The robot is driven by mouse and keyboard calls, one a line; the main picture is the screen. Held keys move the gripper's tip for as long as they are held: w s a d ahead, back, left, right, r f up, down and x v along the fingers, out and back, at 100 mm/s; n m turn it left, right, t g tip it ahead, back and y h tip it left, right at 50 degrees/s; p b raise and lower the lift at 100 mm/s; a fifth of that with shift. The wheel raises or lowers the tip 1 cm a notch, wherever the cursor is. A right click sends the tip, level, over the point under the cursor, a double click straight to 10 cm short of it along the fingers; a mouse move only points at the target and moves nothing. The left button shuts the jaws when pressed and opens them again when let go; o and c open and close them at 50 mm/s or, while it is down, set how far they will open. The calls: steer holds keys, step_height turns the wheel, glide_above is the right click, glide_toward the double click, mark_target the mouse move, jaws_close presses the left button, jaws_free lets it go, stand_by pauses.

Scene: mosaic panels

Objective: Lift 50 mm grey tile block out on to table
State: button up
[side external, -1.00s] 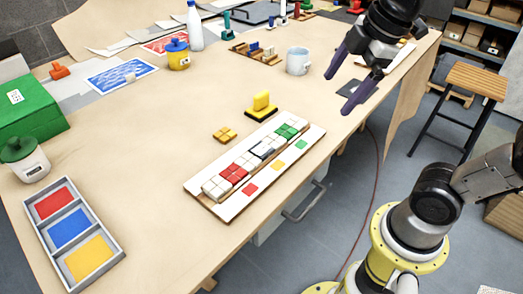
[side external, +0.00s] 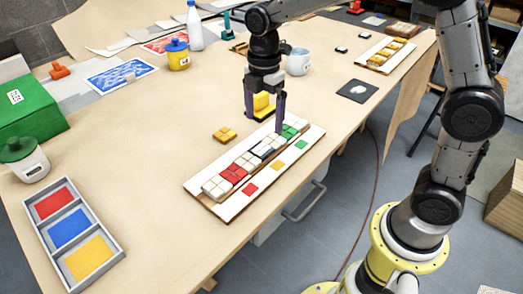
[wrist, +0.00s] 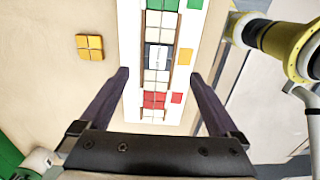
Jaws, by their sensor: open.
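The grey tile block (side external: 264,149), dark-edged with a pale patch on top, sits in the row of tiles on the long white panel (side external: 216,207). It lies between white tiles, with red tiles to the left and green to the right. In the wrist view the grey block (wrist: 157,56) is in the middle of the row, ahead of my fingertips. My gripper (side external: 266,124) points down above the panel, open and empty, its purple fingers spread. In the wrist view my gripper (wrist: 160,75) has one finger either side of the tile row. Its height above the tiles is hard to judge.
A yellow tile block (side external: 224,134) lies on the table left of the panel. A three-colour tray (side external: 111,251) is at front left, a mug (side external: 298,61) behind. Table left of the panel is largely clear.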

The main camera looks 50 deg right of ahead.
mark_target(261, 149)
steer(key=f, duration=0.9)
steer(key=shift+w+a, duration=0.15)
steer(key=shift+a, duration=0.1)
steer(key=shift+r, duration=0.1)
steer(key=c, duration=1.5)
steer(key=shift+r, duration=0.1)
steer(key=shift+r, duration=0.5)
step_height(261, 149, up, 2)
steer(key=shift+r, duration=0.2)
steer(key=s+r, duration=0.3)
steer(key=s, duration=0.1)
steer(key=s+d+r, duration=0.1)
steer(key=s+r, duration=0.2)
steer(key=s, duration=0.2)
steer(key=s+r, duration=0.3)
steer(key=s, duration=0.2)
steer(key=shift+d+r, duration=0.2)
steer(key=shift+d, duration=0.1)
